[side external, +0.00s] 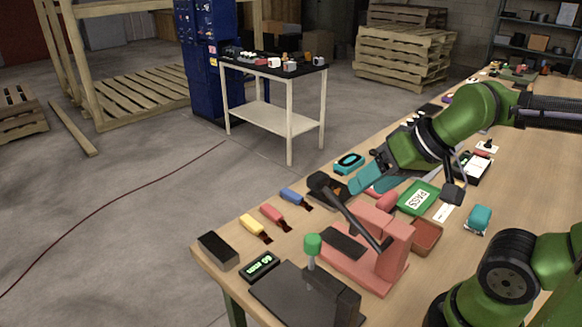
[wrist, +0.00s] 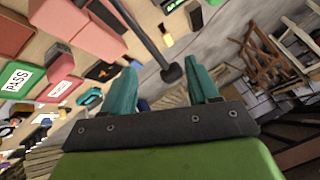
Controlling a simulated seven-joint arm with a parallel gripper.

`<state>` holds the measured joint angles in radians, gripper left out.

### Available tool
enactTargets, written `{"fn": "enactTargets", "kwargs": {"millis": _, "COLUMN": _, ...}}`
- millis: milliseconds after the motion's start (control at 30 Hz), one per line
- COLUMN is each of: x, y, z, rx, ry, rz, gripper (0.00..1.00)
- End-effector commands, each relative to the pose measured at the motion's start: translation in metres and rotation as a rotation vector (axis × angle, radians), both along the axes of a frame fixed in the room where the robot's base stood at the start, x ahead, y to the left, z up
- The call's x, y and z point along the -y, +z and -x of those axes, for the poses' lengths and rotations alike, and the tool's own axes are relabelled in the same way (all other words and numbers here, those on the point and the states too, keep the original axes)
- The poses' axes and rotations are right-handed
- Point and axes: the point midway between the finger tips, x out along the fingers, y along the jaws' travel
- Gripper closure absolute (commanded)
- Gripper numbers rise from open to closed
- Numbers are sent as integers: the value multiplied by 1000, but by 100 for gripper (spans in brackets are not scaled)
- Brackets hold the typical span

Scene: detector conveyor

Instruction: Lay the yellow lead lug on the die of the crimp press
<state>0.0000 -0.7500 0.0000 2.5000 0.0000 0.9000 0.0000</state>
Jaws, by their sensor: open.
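The yellow lead lug (side external: 254,225) lies on the table near its left edge, its dark lead end pointing toward the press. A small yellow piece (wrist: 166,40) in the wrist view may be the same lug. The pink crimp press (side external: 385,262) stands to the right of the lug, its long dark lever (side external: 358,218) raised at a slant. A dark block (side external: 345,243) sits on its left side; I cannot tell whether this is the die. My gripper (side external: 366,182) is open above the table behind the press, away from the lug. Its teal fingers (wrist: 164,86) hold nothing visible.
Red (side external: 273,215) and blue (side external: 293,196) lugs lie in a row behind the yellow one. A black box (side external: 217,248), a display (side external: 260,266) and a green-knobbed fixture (side external: 313,244) are near the front.

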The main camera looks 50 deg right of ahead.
Motion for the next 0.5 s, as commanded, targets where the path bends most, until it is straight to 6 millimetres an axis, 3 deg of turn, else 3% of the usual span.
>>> {"fn": "enactTargets", "kwargs": {"millis": 167, "x": -1, "y": 6, "z": -8, "rx": -19, "ry": 12, "rz": 8, "gripper": 40}}
{"fn": "enactTargets", "kwargs": {"millis": 267, "x": -2, "y": 17, "z": -28, "rx": -63, "ry": 39, "rz": 28, "gripper": 40}}
{"fn": "enactTargets", "kwargs": {"millis": 500, "x": -8, "y": 35, "z": -111, "rx": -228, "ry": 135, "rz": 104, "gripper": 40}}
